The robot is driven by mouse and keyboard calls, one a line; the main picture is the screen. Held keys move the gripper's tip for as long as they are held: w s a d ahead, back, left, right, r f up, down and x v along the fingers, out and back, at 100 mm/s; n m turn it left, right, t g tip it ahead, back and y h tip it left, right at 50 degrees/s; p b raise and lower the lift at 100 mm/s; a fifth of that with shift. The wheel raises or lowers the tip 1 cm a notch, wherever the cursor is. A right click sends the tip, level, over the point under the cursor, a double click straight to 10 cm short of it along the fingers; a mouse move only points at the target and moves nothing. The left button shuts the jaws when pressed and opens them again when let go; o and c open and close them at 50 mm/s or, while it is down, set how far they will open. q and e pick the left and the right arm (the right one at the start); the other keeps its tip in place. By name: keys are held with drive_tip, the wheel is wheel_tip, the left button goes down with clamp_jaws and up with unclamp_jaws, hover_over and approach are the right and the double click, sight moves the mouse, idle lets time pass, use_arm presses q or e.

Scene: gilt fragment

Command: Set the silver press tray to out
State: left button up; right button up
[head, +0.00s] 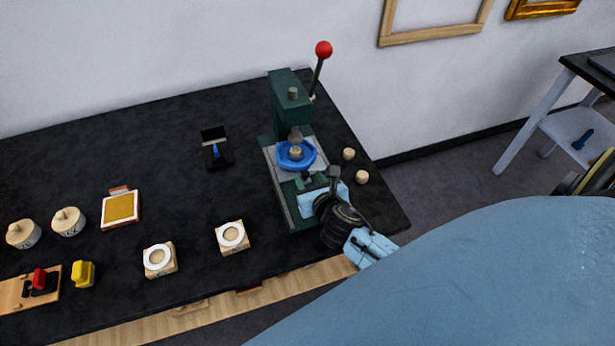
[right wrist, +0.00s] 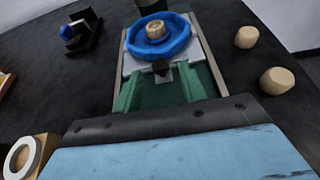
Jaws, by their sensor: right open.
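The green press (head: 290,98) stands at the right end of the black table, its red-knobbed lever (head: 323,50) raised. Its silver tray (head: 317,166) lies on the green base under the ram, and also shows in the right wrist view (right wrist: 127,66). A blue ring-shaped dish (head: 283,163) with a round wooden piece (right wrist: 155,30) in its middle sits on the tray. A small dark knob (right wrist: 163,71) is at the tray's near edge. My right gripper (head: 313,188) is open at the front of the press, close to the knob; contact cannot be told. My left gripper is out of view.
Two wooden knobs (head: 348,154) (head: 362,177) lie right of the press. A small black stand with a blue part (head: 216,154) is to its left. Wooden blocks with white rings (head: 233,236) (head: 159,259) lie near the front edge. The table between is clear.

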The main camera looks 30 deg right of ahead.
drive_tip(key=shift+x, duration=1.45)
clamp_jaws()
